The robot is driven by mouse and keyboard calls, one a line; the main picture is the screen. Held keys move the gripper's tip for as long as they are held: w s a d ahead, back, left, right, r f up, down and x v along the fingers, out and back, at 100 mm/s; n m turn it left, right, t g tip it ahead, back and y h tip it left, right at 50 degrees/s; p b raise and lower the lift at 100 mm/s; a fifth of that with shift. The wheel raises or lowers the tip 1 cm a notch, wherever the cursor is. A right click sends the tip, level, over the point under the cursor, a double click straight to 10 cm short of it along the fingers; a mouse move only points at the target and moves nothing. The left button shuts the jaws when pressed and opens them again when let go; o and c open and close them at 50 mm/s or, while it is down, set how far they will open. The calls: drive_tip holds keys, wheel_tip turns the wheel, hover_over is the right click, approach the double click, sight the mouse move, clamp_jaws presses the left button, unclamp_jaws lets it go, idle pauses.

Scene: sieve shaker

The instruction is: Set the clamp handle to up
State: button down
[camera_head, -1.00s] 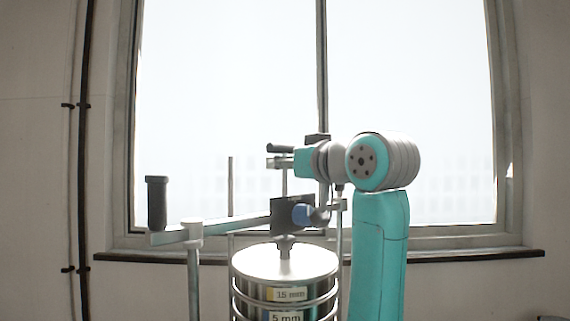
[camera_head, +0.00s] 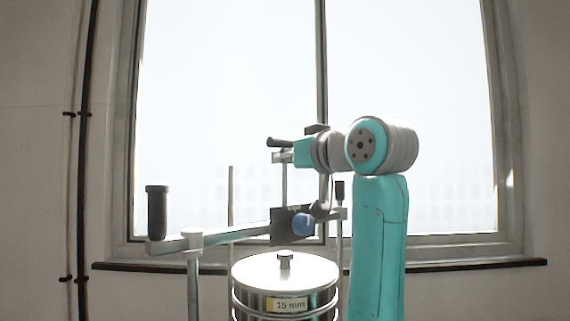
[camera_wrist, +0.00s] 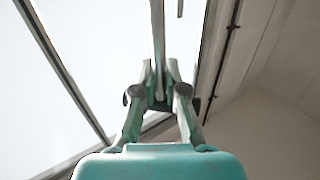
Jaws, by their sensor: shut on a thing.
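The clamp block (camera_head: 283,225) is dark with a blue round part (camera_head: 303,224), and sits on the crossbar (camera_head: 225,229) above the sieve stack's lid (camera_head: 270,271). The lid's small knob (camera_head: 285,259) stands clear below the block. The clamp handle (camera_head: 284,182) seems to be the thin upright rod above the block; its exact shape is hard to tell. My gripper (camera_head: 276,150) reaches in from the right and is shut at the top of this rod. In the wrist view my gripper (camera_wrist: 159,80) closes around a thin bar (camera_wrist: 158,35); the contact is partly hidden.
A black grip (camera_head: 157,212) stands upright at the crossbar's left end. A pale post (camera_head: 194,280) holds the bar on the left, and a thin rod (camera_head: 339,215) with a dark top stands on the right. A window (camera_head: 230,90) with a sill lies behind.

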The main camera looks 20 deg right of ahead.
drive_tip(key=shift+s+r, duration=0.1)
drive_tip(key=shift+r, duration=0.2)
drive_tip(key=c, duration=1.4)
unclamp_jaws()
drive_tip(key=shift+o, duration=1)
drive_tip(key=shift+f, duration=0.1)
drive_tip(key=v, duration=1.2)
